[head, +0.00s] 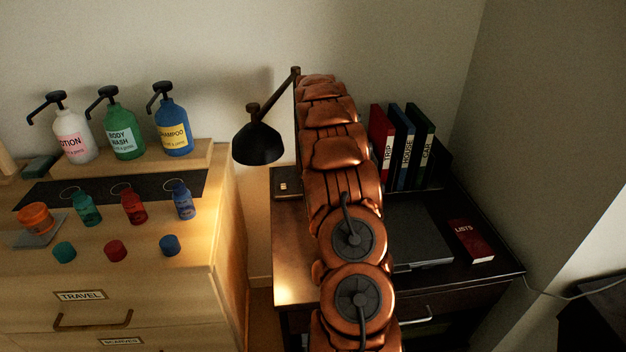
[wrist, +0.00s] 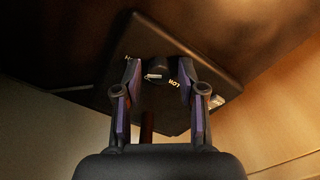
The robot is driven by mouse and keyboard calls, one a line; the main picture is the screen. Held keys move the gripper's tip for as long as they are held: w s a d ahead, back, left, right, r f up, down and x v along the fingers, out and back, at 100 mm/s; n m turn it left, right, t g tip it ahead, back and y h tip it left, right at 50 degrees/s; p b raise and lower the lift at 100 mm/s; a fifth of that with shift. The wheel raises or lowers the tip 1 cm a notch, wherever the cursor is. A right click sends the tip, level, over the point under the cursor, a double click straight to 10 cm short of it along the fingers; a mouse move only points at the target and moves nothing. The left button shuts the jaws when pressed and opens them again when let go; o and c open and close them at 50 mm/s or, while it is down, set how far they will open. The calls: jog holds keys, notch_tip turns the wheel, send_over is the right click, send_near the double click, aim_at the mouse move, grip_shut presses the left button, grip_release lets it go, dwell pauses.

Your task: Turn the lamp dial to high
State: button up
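The black desk lamp's shade (head: 258,143) hangs left of my arm in the head view. Its dark base (head: 283,182) is mostly hidden behind my arm. In the wrist view, the dark base plate (wrist: 125,45) carries a round black dial (wrist: 157,71) with a pale pointer mark. A white label, seemingly "LOW", is right of the dial; another partly hidden label is on its left. My gripper (wrist: 159,70) is open, its fingertips on either side of the dial in the picture, with visible gaps. I cannot tell how far it is from the dial. My arm hides the gripper in the head view.
A dark desk (head: 297,268) holds a laptop (head: 420,235), a red book (head: 471,241) and upright binders (head: 404,146). A wooden dresser (head: 200,262) with pump bottles and small travel bottles stands left, a narrow gap away. The wall is close behind.

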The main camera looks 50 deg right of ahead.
jog(key=shift+o, duration=0.5)
jog(key=shift+r, duration=0.15)
notch_tip(320, 180, up, 12)
dwell(0.3)
jog(key=shift+s, duration=0.1)
dwell(0.4)
